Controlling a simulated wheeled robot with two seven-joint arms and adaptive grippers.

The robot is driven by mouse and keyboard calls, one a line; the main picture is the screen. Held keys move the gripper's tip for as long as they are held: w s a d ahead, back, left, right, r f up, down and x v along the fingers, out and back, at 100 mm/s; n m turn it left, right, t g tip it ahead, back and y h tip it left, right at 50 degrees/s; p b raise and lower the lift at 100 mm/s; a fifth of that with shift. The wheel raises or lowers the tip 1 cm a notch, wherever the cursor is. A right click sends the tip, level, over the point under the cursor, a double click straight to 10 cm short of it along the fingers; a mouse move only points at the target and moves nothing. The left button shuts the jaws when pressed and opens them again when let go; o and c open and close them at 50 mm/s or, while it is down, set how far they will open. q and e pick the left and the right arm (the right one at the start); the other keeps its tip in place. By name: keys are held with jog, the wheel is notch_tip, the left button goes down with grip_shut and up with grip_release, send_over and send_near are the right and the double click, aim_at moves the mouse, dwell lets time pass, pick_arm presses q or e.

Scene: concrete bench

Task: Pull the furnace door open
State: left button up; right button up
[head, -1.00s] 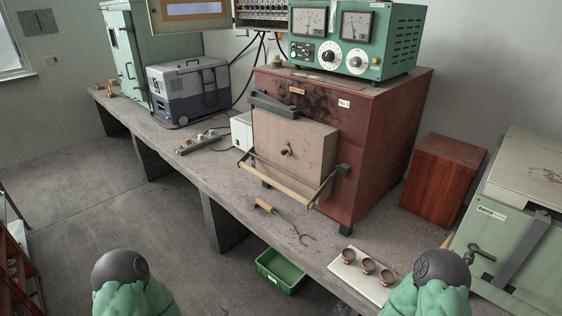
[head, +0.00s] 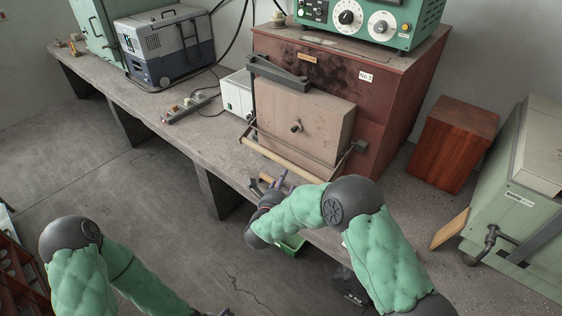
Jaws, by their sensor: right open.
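The red-brown furnace (head: 385,115) stands on the bench. Its beige block-shaped door (head: 320,115) looks shut against the front, with a small dark knob (head: 296,127) in the middle. A pale handle bar (head: 275,158) runs across below the door on dark side arms. My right gripper (head: 279,182) is open, just below and in front of the bar; it seems apart from it, though the exact gap is hard to judge. My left arm reaches down to the bottom edge, where only a dark bit near my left gripper (head: 226,313) shows.
A green meter box (head: 375,20) sits on the furnace. A wooden block (head: 453,145) and a pale green machine (head: 510,200) stand at the right. A white box (head: 237,95) and power strip (head: 185,108) lie to the left. A green bin (head: 291,246) is partly hidden behind my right arm.

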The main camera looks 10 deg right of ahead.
aim_at(291, 167)
jog(key=b+x, duration=0.2)
jog(key=x, duration=0.8)
jog(key=shift+w+d+f, duration=0.15)
jog(key=shift+d, duration=0.05)
grip_shut()
